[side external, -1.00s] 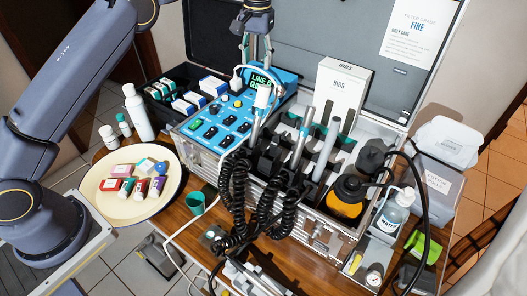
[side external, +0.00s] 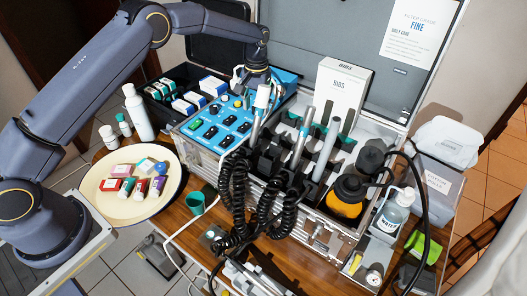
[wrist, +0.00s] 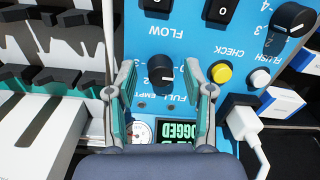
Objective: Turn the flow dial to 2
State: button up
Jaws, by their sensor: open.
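The blue control panel (side external: 213,125) lies face up in the open case. In the wrist view its lettering is upside down. A black knob (wrist: 160,72) stands beside the word FLOW, with FULL-EMPTY lettering on its other side. My gripper (wrist: 168,80) is open, with one finger to each side of this knob in the picture; I cannot tell whether they touch it. A second black dial (wrist: 291,20), with a number scale including 2 and 4, is at upper right. In the side view my gripper (side external: 257,80) is low over the panel's far end and hides the knob.
A yellow button (wrist: 221,71), a white button (wrist: 260,78) and a white plug with cable (wrist: 243,122) are close to the right finger. A small gauge (wrist: 141,131) and a lit display (wrist: 177,130) are partly behind my gripper. Handpieces and coiled black hoses (side external: 235,190) stand nearby.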

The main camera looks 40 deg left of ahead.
jog(key=shift+c, duration=0.2)
grip_shut()
